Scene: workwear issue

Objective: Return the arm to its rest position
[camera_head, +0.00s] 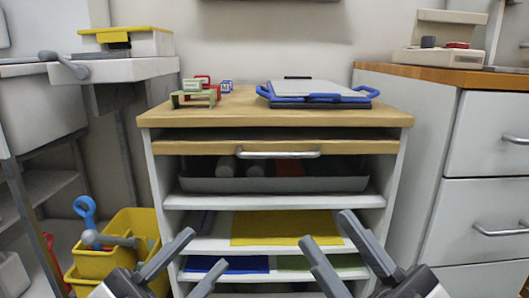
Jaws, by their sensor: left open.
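Both of my grippers show at the bottom of the head view, in front of the wooden-topped cabinet (275,118). My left gripper (207,247) is open, with its two grey fingers apart and nothing between them. My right gripper (325,227) is also open and empty, its fingers spread in front of the lower shelves. Only the fingers and the front of each gripper body are in view. The rest of both arms is out of the picture.
The cabinet has a pulled-out drawer with a metal handle (278,154) and shelves with folded yellow cloth (285,228). A blue-handled tray (316,92) and small green and red frames (193,94) lie on top. Yellow bins (95,264) stand left; white drawers (485,205) stand right.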

